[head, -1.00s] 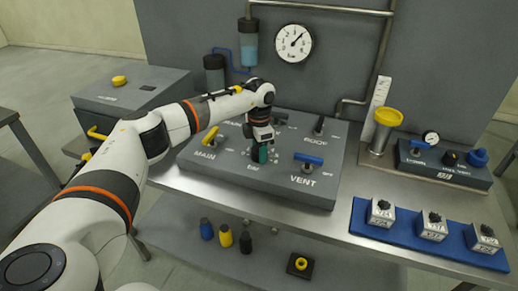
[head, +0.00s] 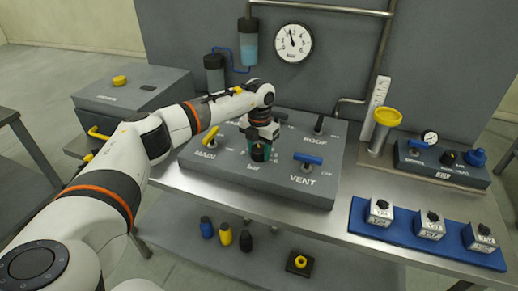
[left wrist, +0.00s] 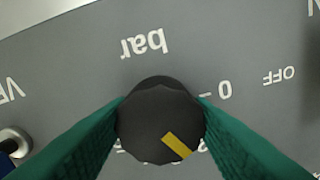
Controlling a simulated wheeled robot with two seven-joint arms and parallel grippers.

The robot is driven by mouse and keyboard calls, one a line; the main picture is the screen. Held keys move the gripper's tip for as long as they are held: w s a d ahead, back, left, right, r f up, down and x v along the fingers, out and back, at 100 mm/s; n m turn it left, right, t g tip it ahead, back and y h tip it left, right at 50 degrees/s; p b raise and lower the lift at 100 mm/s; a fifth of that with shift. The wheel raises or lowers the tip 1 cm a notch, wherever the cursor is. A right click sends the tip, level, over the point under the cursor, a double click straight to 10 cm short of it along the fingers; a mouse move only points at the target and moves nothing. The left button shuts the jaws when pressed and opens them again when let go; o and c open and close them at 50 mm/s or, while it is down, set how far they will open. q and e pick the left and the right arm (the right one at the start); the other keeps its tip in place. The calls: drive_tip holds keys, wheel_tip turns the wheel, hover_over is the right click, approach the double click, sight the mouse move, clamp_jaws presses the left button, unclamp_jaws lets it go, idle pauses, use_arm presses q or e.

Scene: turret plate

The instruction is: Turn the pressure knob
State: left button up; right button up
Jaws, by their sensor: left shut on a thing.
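The pressure knob (left wrist: 158,122) is black and faceted with a yellow pointer mark, below the "bar" label in the left wrist view. In the head view the knob (head: 260,152) sits at the middle of the grey control panel (head: 220,172). My left gripper (left wrist: 160,118) has its green fingers on both sides of the knob, shut on it; in the head view it comes down from above (head: 259,146). The yellow mark points to the lower right in the wrist view. The round gauge (head: 292,43) on the back wall has its needle near the top, slightly left. My right gripper is not in view.
A yellow MAIN lever (head: 211,136) is left of the knob and a blue VENT lever (head: 308,159) is right of it. A black toggle (head: 319,124) stands behind. A blue tray (head: 385,238) with small boxes lies at the right.

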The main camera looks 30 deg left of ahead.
sight(259, 149)
use_arm(q)
drive_tip(key=shift+w+r, duration=0.1)
drive_tip(key=shift+r, duration=0.1)
drive_tip(key=o, duration=1)
drive_tip(key=shift+f, duration=0.1)
wheel_tip(259, 149, up, 12)
drive_tip(key=b, duration=0.3)
